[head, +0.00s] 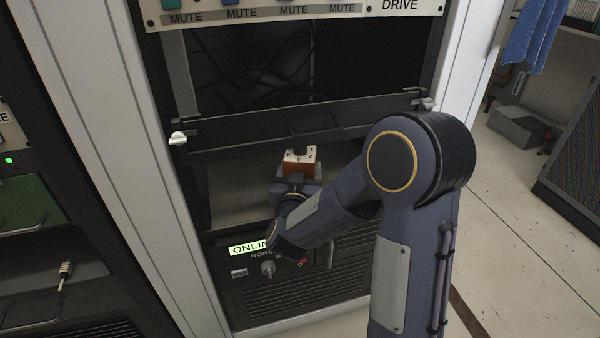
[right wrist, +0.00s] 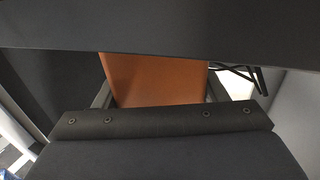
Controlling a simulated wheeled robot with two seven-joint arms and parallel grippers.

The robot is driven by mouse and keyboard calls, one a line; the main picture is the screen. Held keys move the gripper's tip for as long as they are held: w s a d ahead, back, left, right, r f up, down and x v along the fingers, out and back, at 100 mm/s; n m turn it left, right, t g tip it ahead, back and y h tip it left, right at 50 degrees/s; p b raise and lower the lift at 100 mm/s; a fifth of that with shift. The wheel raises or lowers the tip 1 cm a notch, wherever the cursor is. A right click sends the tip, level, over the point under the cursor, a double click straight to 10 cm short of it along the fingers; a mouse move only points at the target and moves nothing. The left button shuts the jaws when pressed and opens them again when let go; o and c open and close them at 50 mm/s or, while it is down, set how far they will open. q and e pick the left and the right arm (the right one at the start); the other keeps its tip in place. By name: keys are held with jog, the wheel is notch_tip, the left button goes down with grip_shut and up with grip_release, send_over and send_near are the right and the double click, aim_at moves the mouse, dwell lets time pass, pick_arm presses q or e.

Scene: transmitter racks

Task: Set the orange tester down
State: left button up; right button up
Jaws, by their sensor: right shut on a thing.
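The orange tester (head: 301,167) shows in the head view as a small orange box with a pale, notched top. It is upright in the open bay of the rack, below the dark crossbar. My right gripper (head: 297,175) is shut on it, reaching in from the right. In the right wrist view the tester's orange face (right wrist: 155,80) fills the space between the two fingers of my right gripper (right wrist: 157,92). The bay's pale shelf (head: 240,197) lies around and below. I cannot tell whether the tester touches it. My left gripper is not in view.
A dark crossbar (head: 310,124) with a handle spans the bay just above the tester. Below is a dark panel with a lit ONLINE sign (head: 246,248) and a knob (head: 268,268). White rack posts (head: 110,150) flank the bay. Loose cables hang in the upper opening.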

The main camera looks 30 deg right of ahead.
jog(key=o, duration=0.9)
jog(key=shift+f, duration=0.2)
jog(key=o, duration=0.4)
jog(key=shift+r, duration=0.1)
jog(key=shift+o, duration=0.2)
